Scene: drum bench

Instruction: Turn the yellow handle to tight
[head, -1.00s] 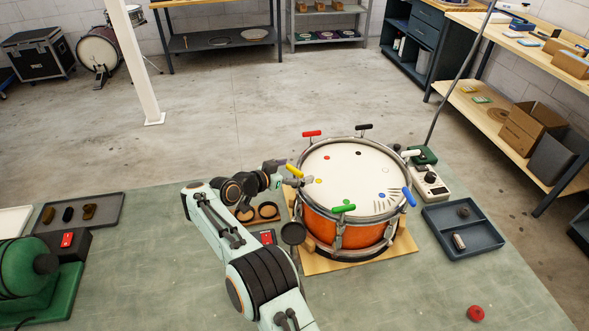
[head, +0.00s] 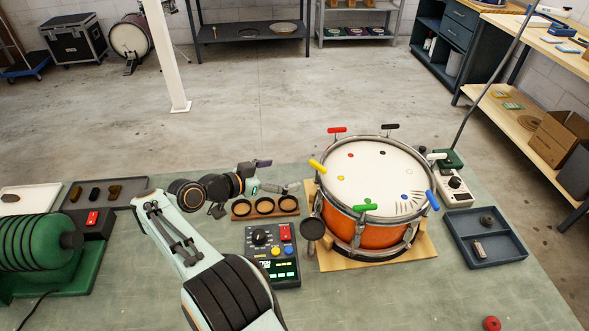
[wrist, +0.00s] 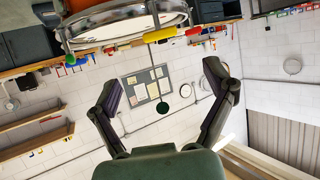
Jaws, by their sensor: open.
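The orange drum (head: 368,238) stands on a wooden board, its white head facing up, with coloured handles around its rim. The yellow handle (head: 317,166) sticks out at the rim's left side, tilted up and outward. In the wrist view the yellow handle (wrist: 160,34) shows near the top, against the drum's rim (wrist: 120,38). My gripper (head: 277,175) is left of the yellow handle and apart from it. In the wrist view its two fingers (wrist: 161,78) are spread wide with nothing between them. I cannot tell how tight the handle is.
Red (head: 337,130), black (head: 390,126), blue (head: 432,200) and green (head: 365,207) handles ring the drum. A control box (head: 271,256) and a wooden rack with round holes (head: 265,208) lie left of the drum. A blue-grey tray (head: 484,240) and white device (head: 453,187) lie right.

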